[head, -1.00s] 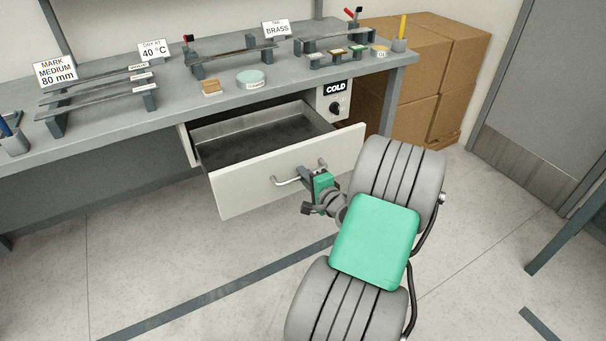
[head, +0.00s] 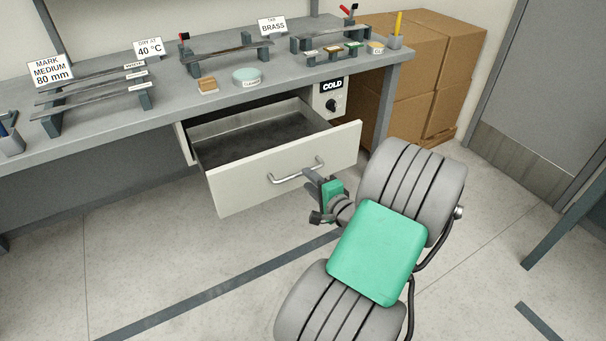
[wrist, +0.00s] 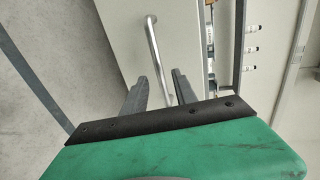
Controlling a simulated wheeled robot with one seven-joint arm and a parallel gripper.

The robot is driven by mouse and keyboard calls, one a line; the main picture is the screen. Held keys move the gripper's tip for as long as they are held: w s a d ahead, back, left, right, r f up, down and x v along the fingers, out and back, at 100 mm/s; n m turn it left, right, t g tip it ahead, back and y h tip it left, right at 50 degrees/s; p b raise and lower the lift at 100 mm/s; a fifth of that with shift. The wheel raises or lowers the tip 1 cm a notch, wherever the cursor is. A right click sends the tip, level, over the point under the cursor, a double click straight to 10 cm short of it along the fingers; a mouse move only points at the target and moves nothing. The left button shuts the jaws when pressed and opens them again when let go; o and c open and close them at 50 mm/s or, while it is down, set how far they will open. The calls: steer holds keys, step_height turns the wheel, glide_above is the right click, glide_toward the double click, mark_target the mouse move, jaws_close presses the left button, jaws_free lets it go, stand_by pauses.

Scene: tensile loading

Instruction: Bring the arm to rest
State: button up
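My gripper (head: 309,174) is in front of the pulled-out drawer (head: 232,190), close to the right end of its metal handle (head: 296,171). In the wrist view the two dark fingers of my gripper (wrist: 160,76) stand apart, with nothing clamped between them. The handle (wrist: 155,45) shows ahead of and between the fingers in that view, and no finger visibly grips it. The drawer stands open and its dark inside looks empty.
The grey bench (head: 180,100) above the drawer carries specimen racks, signs, a round pale dish (head: 246,75) and a yellow item in a cup (head: 397,30). A COLD dial panel (head: 331,96) is beside the drawer. Cardboard boxes (head: 440,70) stand at right. The floor in front is clear.

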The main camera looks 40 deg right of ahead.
steer(key=shift+v, duration=1.2)
